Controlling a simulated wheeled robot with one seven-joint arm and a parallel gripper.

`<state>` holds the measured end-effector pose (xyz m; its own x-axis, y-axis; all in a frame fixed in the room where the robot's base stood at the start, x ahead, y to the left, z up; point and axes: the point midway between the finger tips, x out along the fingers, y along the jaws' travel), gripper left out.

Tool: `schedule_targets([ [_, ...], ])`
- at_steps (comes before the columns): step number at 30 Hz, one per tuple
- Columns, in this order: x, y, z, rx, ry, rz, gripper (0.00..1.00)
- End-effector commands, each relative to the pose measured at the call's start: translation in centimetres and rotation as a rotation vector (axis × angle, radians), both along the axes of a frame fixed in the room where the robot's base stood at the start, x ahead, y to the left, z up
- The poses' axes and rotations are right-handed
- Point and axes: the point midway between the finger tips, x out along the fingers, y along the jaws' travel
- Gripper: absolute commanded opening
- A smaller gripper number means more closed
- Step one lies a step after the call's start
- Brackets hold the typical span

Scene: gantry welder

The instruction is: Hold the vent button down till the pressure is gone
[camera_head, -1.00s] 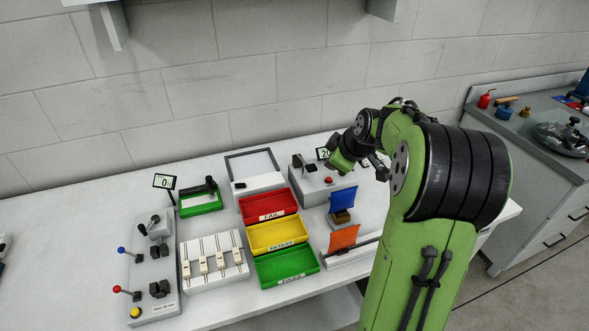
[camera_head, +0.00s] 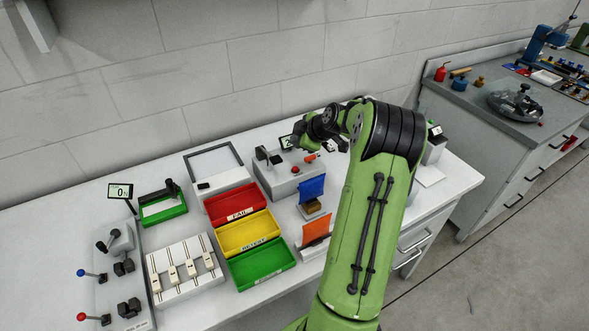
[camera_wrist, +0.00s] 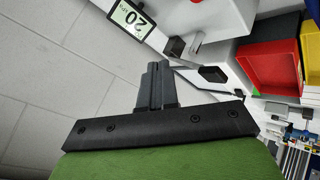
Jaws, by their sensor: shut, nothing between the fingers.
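A grey unit (camera_head: 283,182) stands at the back of the bench, with a red button (camera_head: 295,170) on top. No readable label shows which button is the vent. A small display (camera_head: 286,142) stands behind it; in the wrist view the display (camera_wrist: 131,17) reads 20 with a unit too small to read. My gripper (camera_wrist: 155,66) is shut and empty, its two dark fingers together. In the head view my gripper (camera_head: 298,139) is above the unit's back edge, apart from the red button.
Red (camera_head: 235,204), yellow (camera_head: 247,233) and green (camera_head: 261,264) trays stand left of the unit. Blue (camera_head: 312,187) and orange (camera_head: 316,228) flaps stand in front. The wall is close behind.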

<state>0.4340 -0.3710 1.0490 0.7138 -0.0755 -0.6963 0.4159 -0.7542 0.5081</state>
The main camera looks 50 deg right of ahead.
Motion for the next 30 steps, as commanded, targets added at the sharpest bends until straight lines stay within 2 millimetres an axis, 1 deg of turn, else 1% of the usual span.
schedule_targets([
  [1,0.0,0.0,-1.0,0.002,0.001,-0.001,0.00],
  [12,0.0,0.0,-6.7,0.001,0.000,-0.001,0.00],
  [15,0.0,0.0,-7.8,0.000,0.001,-0.001,0.00],
  [18,0.0,0.0,-8.0,0.001,0.000,-0.001,0.00],
  [30,0.0,0.0,-7.7,0.001,0.000,-0.001,0.00],
])
